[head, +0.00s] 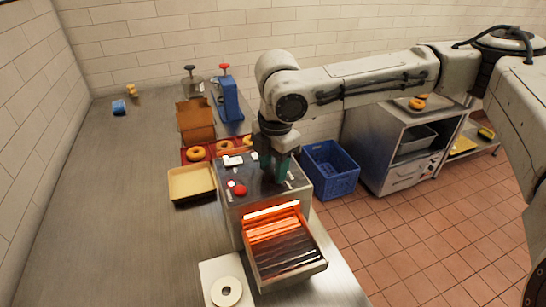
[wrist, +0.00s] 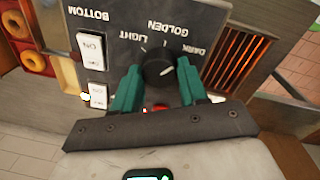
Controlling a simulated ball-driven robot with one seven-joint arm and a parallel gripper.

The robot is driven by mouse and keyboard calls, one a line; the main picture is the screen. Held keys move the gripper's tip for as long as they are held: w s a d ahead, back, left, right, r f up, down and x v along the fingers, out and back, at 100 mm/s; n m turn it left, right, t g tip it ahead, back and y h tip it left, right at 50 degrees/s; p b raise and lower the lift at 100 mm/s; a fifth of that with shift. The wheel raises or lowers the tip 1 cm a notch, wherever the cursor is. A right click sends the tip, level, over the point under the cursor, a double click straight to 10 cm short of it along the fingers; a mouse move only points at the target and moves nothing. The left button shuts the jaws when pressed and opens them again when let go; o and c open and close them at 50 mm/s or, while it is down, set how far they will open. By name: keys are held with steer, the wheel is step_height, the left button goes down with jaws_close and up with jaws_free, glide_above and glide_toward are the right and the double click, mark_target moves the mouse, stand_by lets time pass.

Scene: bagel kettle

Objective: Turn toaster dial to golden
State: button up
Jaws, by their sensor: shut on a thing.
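The toaster (head: 232,211) is a metal conveyor unit with a dark control panel on top and a glowing orange opening at its front. In the wrist view the black dial (wrist: 157,66) sits below the upside-down labels LIGHT, GOLDEN (wrist: 169,27) and DARK. A short pale mark shows on the dial's lower right side, turned away from the GOLDEN label; its exact setting is hard to read. My gripper (wrist: 158,76) has its green fingers on either side of the dial, shut on it. In the head view my gripper (head: 273,178) points down at the panel and hides the dial.
White switches (wrist: 91,50) and a red button (head: 240,190) lie close to the dial. A beige tray (head: 191,183), bagels (head: 196,153) and a blue slicer (head: 230,103) stand beyond the toaster. A blue crate (head: 331,170) is right. The counter's left side is mostly clear.

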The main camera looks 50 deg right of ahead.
steer(key=n+p, duration=0.1)
steer(key=n, duration=0.2)
steer(key=shift+r+n+p, duration=0.1)
steer(key=shift+n+p, duration=0.2)
steer(key=shift+n, duration=0.1)
steer(key=n, duration=0.4)
steer(key=shift+y+p, duration=0.3)
steer(key=shift+n, duration=0.3)
steer(key=o, duration=1.1)
steer(key=shift+c, duration=0.2)
steer(key=shift+d, duration=0.1)
step_height(320, 180, up, 11)
steer(key=b, duration=0.1)
steer(key=shift+s+d+f, duration=0.15)
steer(key=shift+s+f, duration=0.05)
steer(key=shift+s, duration=0.15)
